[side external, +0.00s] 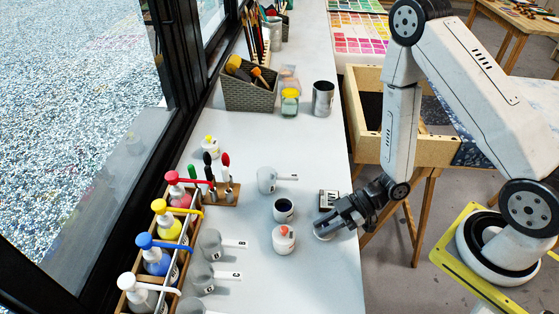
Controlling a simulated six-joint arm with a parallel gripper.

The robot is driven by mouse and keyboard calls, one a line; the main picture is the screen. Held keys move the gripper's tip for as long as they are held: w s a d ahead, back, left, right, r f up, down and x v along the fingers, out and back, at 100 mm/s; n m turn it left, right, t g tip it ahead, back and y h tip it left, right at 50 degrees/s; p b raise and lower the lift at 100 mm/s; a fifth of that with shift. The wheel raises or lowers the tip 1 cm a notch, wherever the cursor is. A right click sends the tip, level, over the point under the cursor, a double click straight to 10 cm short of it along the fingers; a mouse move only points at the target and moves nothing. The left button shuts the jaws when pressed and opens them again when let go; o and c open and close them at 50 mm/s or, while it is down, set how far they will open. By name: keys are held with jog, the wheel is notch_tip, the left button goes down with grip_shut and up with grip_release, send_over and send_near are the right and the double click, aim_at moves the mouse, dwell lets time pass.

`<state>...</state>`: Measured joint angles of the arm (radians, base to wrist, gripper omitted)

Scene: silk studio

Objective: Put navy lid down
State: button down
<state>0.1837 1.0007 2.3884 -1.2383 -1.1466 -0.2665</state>
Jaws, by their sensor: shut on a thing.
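My gripper (324,225) is low over the right edge of the white table, shut on a small pale round piece (323,236), which appears to be the navy lid. The fingers hide most of it, and I cannot tell whether it touches the table. A white pot with a dark navy inside (284,212) stands uncovered to the left of my gripper. A white pot with an orange-red knob on its lid (284,240) stands just in front of it.
A small black-and-white block (328,199) lies just behind my gripper. Grey mugs (209,243) with labelled handles stand to the left, beside a wooden rack of pump bottles (157,258). A grey handled cup (267,180) stands farther back. The table's front right is clear.

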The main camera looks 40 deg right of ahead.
jog(key=shift+f, duration=0.1)
jog(key=c, duration=0.6)
grip_release()
jog(key=shift+o, duration=0.2)
jog(key=shift+s+d+r, duration=0.1)
jog(key=shift+d+r, duration=0.2)
jog(key=shift+d, duration=0.05)
jog(key=v, duration=1.1)
jog(key=shift+s+d, duration=0.1)
